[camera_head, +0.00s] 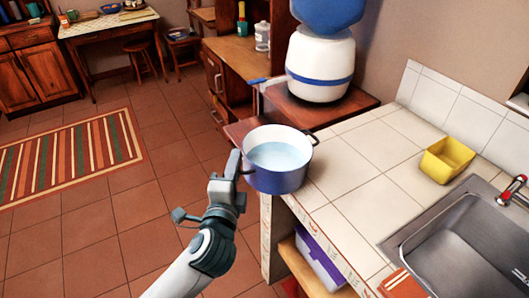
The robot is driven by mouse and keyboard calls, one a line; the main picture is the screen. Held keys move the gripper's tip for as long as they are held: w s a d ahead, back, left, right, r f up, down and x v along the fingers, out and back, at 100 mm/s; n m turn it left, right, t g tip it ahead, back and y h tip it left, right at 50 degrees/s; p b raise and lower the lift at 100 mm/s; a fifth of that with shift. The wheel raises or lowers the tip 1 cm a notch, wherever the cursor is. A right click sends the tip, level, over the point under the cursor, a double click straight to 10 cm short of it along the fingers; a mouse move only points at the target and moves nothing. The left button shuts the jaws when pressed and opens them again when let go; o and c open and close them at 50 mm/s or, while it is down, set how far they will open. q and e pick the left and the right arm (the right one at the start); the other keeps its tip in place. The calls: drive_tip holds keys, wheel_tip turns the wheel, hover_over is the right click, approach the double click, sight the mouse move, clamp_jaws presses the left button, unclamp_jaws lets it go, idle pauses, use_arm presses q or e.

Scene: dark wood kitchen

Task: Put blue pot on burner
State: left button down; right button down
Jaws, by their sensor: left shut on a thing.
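The blue pot (275,180) is at the near left corner of the white tiled counter. It is upright, with a blue outside and a pale inside that looks like it holds light blue water. Its right handle is free and sticks out toward the back right. My left gripper (236,168) is shut on the pot's left handle, which is mostly hidden by the fingers. I cannot tell whether the pot's base touches the counter or hangs just over its edge. No burner shows in this view. My right gripper is not in view.
A white water dispenser (320,66) with a blue bottle stands behind the pot. A yellow container (447,160) and a metal sink (462,245) are to the right. The tiled counter (350,165) between is clear. A wooden cabinet (232,62) stands at the back.

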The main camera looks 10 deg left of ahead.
use_arm(q)
drive_tip(key=s+a, duration=0.3)
drive_tip(key=a, duration=0.4)
drive_tip(key=shift+s+a+r, duration=0.25)
drive_tip(key=shift+s, duration=0.1)
drive_tip(key=shift+d, duration=0.1)
